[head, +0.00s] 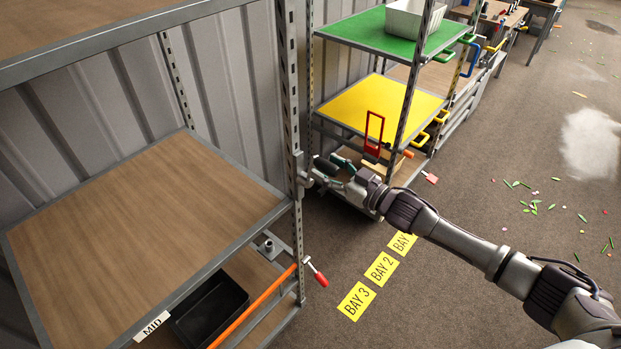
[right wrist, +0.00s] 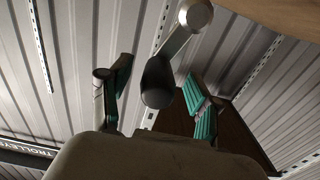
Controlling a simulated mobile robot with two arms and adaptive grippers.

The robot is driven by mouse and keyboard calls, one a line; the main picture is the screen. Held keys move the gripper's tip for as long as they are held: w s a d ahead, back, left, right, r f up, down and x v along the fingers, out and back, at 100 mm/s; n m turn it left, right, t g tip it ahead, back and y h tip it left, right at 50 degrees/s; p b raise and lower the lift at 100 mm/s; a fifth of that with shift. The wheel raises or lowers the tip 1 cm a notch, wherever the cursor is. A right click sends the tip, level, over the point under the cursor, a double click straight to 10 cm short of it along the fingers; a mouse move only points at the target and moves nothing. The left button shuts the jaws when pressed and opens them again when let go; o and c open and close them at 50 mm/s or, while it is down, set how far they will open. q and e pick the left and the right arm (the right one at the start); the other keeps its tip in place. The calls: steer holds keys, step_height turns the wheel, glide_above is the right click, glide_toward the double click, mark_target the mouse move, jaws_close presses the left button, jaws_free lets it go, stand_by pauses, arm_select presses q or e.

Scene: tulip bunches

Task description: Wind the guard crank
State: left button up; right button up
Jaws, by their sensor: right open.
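The crank has a round metal hub, a flat grey arm and a dark rounded handle (right wrist: 157,84) in the right wrist view. In the head view the crank (head: 303,180) sits at the shelf's front post, partly hidden by my gripper. My right gripper (head: 333,170) is open beside that post. In the right wrist view its teal-padded fingers (right wrist: 158,80) stand on either side of the handle, with gaps showing on both sides. I cannot tell how deep the handle sits between them. My left gripper is not in view.
A wooden shelf (head: 130,205) marked MID fills the left, with an orange bar (head: 255,305) and a red-handled lever (head: 318,273) below. A black tray (head: 210,308) lies lower. A trolley with a yellow shelf (head: 375,100) stands beyond. Floor with yellow bay labels (head: 357,301) is open.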

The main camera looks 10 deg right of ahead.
steer(key=p+v, duration=0.2)
steer(key=v, duration=0.3)
steer(key=shift+p+v, duration=0.35)
steer(key=shift+v, duration=0.7)
